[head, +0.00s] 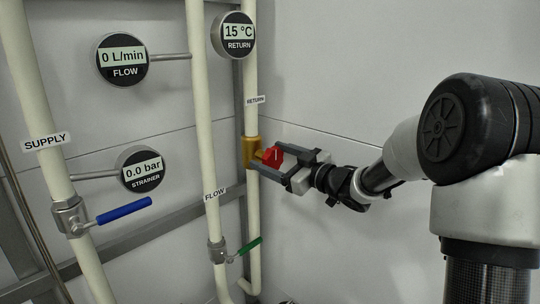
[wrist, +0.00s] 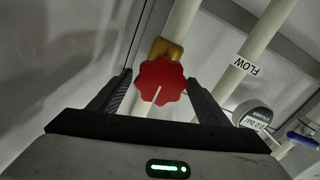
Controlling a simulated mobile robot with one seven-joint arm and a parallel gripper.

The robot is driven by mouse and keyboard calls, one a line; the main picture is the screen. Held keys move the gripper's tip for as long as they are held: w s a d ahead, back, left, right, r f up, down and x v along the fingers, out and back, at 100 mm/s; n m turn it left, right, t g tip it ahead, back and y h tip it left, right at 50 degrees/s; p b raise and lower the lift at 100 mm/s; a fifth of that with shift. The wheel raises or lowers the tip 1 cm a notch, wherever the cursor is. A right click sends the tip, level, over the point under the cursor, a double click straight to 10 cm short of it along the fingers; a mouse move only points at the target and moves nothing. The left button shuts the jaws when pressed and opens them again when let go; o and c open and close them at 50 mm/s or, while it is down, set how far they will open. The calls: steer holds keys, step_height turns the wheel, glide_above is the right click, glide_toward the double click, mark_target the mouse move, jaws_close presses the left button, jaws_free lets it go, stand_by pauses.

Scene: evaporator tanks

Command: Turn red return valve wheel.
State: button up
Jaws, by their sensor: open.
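The red return valve wheel (head: 272,156) sits on a brass valve body (head: 250,152) on the pipe labelled RETURN. In the wrist view the wheel (wrist: 161,81) is a lobed red knob with a white line pointing down and slightly left, and the brass body (wrist: 166,48) is behind it. My gripper (head: 268,162) is open, with its fingers reaching to either side of the wheel. In the wrist view my gripper's fingers (wrist: 160,90) stand left and right of the wheel, with a visible gap on each side.
The SUPPLY pipe has a blue lever (head: 124,210); the FLOW pipe has a green lever (head: 250,245). Gauges read 0 L/min (head: 122,60), 15 °C (head: 233,35) and 0.0 bar (head: 141,169). The grey wall (head: 350,60) is close behind the return pipe.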

steer(key=shift+w+a, duration=0.3)
steer(key=shift+a, duration=0.05)
steer(key=shift+c, duration=0.3)
steer(key=c, duration=1)
steer(key=shift+r, duration=0.1)
